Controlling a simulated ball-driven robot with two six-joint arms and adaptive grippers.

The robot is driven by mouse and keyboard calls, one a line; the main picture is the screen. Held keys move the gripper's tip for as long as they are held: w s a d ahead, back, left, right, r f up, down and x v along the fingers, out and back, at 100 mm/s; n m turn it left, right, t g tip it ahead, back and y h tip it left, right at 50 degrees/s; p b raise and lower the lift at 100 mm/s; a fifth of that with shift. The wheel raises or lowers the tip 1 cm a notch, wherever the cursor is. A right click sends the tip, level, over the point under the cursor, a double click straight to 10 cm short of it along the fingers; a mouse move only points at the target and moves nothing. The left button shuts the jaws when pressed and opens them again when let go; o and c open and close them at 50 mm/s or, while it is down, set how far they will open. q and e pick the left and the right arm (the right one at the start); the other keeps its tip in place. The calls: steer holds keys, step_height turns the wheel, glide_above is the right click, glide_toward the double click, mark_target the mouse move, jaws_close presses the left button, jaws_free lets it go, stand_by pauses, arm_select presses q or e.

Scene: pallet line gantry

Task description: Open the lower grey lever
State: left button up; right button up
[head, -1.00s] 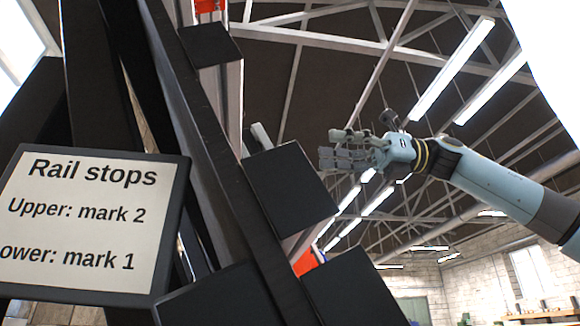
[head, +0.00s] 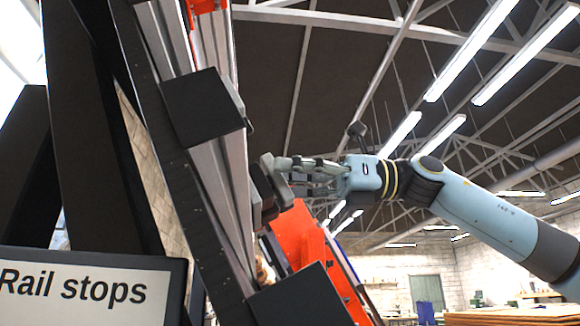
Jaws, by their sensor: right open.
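My right gripper (head: 280,177) reaches in from the right and is open. Its grey fingers are at the right side of the sloping rail, just above the orange carriage. A small dark grey piece (head: 261,189) lies at the fingertips, against the rail's edge. I cannot tell whether it is the lower grey lever or part of the fingers, nor whether they touch the lever. No other lever shows clearly. My left gripper is not in view.
The grey rail (head: 207,160) slopes down beside a black beam (head: 160,130). Black plates (head: 203,107) (head: 302,298) stick out above and below the gripper. The orange carriage (head: 298,238) is just below it. A "Rail stops" sign (head: 85,287) stands at lower left. Open room lies to the right.

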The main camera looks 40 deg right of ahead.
jaws_close()
stand_by(0.3)
steer(key=shift+n+g, duration=0.3)
steer(key=shift+n, duration=0.2)
steer(key=shift+r+n+g+y, duration=0.15)
steer(key=shift+n+g+y, duration=0.4)
steer(key=shift+n, duration=0.65)
steer(key=n+g, duration=0.1)
steer(key=n, duration=0.2)
steer(key=n+g+p, duration=0.1)
steer(key=n+g, duration=0.1)
steer(key=n, duration=0.1)
steer(key=shift+w+p, duration=0.1)
steer(key=shift+p, duration=0.2)
steer(key=n+g, duration=0.1)
steer(key=n, duration=0.1)
steer(key=n+g+p, duration=0.1)
steer(key=n, duration=0.2)
steer(key=shift+g+h, duration=0.35)
steer(key=shift+n+g+h, duration=0.3)
steer(key=shift+n+g, duration=0.1)
steer(key=shift+n, duration=1)
